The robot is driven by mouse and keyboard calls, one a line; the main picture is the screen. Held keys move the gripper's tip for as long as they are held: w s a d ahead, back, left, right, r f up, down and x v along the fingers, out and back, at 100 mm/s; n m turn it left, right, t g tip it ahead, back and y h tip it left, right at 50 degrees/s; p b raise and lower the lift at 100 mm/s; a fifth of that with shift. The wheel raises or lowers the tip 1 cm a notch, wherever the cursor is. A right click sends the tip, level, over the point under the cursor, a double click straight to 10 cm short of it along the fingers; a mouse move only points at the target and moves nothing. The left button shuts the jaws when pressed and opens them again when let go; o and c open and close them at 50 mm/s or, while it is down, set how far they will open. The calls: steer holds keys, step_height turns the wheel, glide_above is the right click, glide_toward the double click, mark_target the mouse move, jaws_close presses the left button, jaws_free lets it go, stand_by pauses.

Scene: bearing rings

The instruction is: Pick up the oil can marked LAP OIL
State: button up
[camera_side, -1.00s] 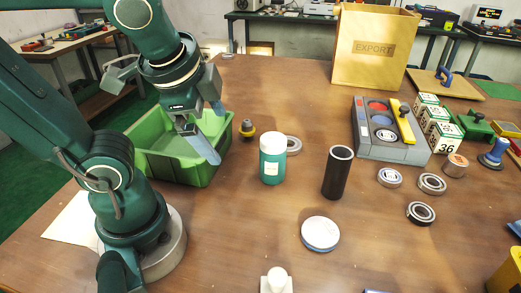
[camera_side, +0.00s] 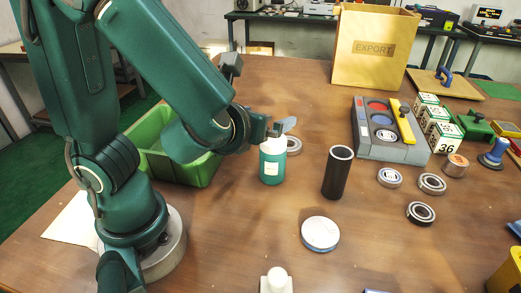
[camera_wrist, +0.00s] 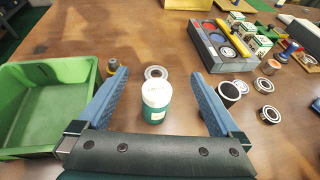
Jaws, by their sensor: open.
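A teal can with a white cap and a pale label stands upright on the table in the side view (camera_side: 272,168). Its label is too small to read, but it is the most can-like thing here. It also shows in the wrist view (camera_wrist: 154,112), where it appears between the two blue fingers of my gripper (camera_wrist: 158,76). The fingers are spread wide with nothing held. In the side view my gripper (camera_side: 281,128) is at the can's cap height or just above, and my arm hides part of it. I cannot tell how far the fingers are from the can.
A bearing ring (camera_side: 293,144) lies just behind the can. A dark upright tube (camera_side: 337,173) stands to its right and a green bin (camera_wrist: 45,143) to its left. A white-topped disc (camera_side: 320,233) lies in front.

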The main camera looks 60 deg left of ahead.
mark_target(268, 149)
step_height(268, 149, down, 8)
steer(key=shift+r, duration=0.15)
steer(key=shift+x, duration=2.55)
steer(key=shift+c, duration=0.3)
jaws_close()
